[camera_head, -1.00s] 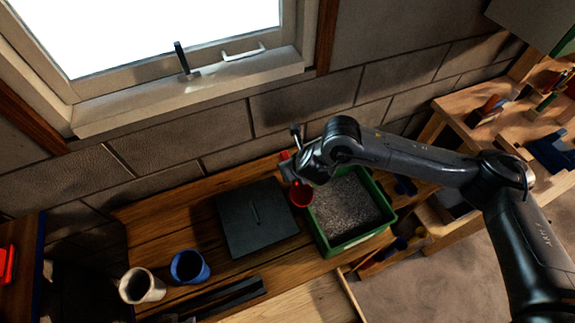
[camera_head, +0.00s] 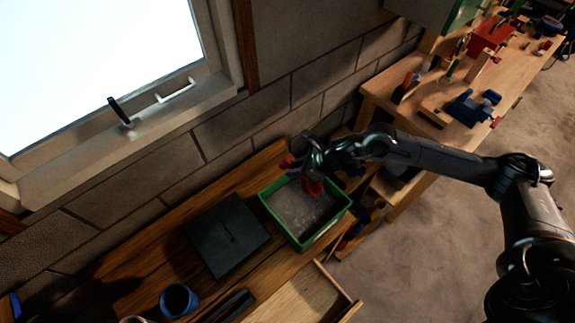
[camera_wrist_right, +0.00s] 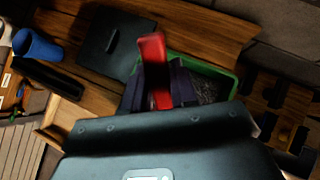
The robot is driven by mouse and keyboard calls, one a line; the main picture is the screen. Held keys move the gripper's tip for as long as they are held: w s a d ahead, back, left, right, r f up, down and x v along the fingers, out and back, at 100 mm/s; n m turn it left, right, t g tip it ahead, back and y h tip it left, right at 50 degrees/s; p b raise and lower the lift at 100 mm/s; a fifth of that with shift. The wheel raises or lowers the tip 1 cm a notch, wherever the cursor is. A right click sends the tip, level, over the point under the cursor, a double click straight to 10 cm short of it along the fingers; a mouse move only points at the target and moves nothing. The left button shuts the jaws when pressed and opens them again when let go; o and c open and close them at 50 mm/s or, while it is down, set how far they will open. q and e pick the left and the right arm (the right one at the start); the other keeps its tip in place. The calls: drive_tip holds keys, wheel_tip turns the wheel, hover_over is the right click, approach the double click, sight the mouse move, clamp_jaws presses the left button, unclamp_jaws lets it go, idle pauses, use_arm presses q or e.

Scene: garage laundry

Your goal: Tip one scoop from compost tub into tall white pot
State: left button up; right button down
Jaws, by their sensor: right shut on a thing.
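The green compost tub (camera_head: 318,238) stands on the wooden bench, filled with grey, grainy compost (camera_head: 298,208). My right gripper (camera_head: 306,170) is shut on a red scoop (camera_head: 313,187), which appears over the back part of the tub. I cannot tell whether the scoop touches the compost or holds any. In the right wrist view the red scoop (camera_wrist_right: 152,52) sits between the dark fingers, with the tub (camera_wrist_right: 222,68) behind. Only the rim of the white pot (camera_head: 133,320) shows at the bottom edge of the head view. My left gripper is not in view.
A blue cup (camera_head: 178,300) stands near the white pot. A flat dark panel (camera_head: 228,236) lies left of the tub, and a long dark object (camera_head: 236,303) lies in front. An open wooden drawer (camera_head: 318,298) juts out below. A block wall is close behind.

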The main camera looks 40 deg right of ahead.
drive_tip(key=shift+f+b, duration=0.4)
drive_tip(key=shift+f, duration=0.35)
wheel_tip(320, 180, down, 15)
drive_tip(key=b, duration=1.3)
drive_tip(key=shift+d+f, duration=0.1)
drive_tip(key=shift+s+f, duration=0.1)
